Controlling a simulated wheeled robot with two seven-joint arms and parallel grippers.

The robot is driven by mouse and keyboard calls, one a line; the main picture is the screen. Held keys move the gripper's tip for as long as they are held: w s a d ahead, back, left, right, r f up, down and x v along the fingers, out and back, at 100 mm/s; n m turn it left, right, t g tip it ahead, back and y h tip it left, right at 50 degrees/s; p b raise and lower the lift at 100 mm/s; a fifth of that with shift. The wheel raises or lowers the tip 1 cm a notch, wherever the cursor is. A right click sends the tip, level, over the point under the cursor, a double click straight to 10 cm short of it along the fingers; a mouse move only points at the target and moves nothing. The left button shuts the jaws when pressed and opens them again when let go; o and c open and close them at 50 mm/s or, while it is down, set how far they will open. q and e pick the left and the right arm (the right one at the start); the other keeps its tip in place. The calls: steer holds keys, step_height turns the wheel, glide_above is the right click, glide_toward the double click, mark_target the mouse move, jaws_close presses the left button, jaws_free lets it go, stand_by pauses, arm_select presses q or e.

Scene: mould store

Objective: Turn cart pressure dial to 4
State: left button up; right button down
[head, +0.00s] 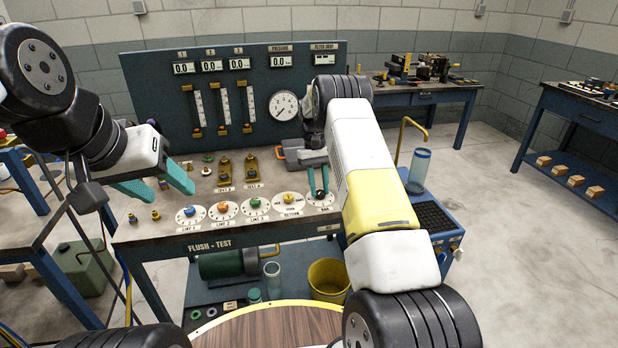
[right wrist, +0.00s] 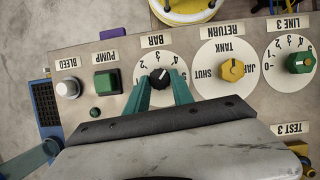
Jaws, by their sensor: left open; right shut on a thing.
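The pressure dial, a white round plate marked BAR (right wrist: 158,58) with a black knob (right wrist: 160,77), is near the top middle of the right wrist view, upside down. A light mark on the knob slants up and right; the number it meets is too small to tell. In the head view the dial plate (head: 327,203) is at the bench's right front, partly covered. My right gripper (head: 318,193) is shut on the knob, a teal finger on each side (right wrist: 162,93). My left gripper (head: 172,194) is open and empty above the bench's left side.
Other dials stand left of it: RETURN (head: 290,199), then LINE 3 (head: 255,204) and more. A green PUMP button (right wrist: 106,81) and a white BLEED button (right wrist: 67,88) sit beside the BAR dial. A pressure gauge (head: 284,106) is on the upright panel.

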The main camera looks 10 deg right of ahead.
steer(key=shift+m, duration=0.5)
steer(key=c, duration=1.1)
jaws_free()
steer(key=v, duration=0.7)
steer(key=shift+w+r, duration=0.2)
steer(key=shift+r, duration=0.2)
steer(key=shift+d, duration=0.15)
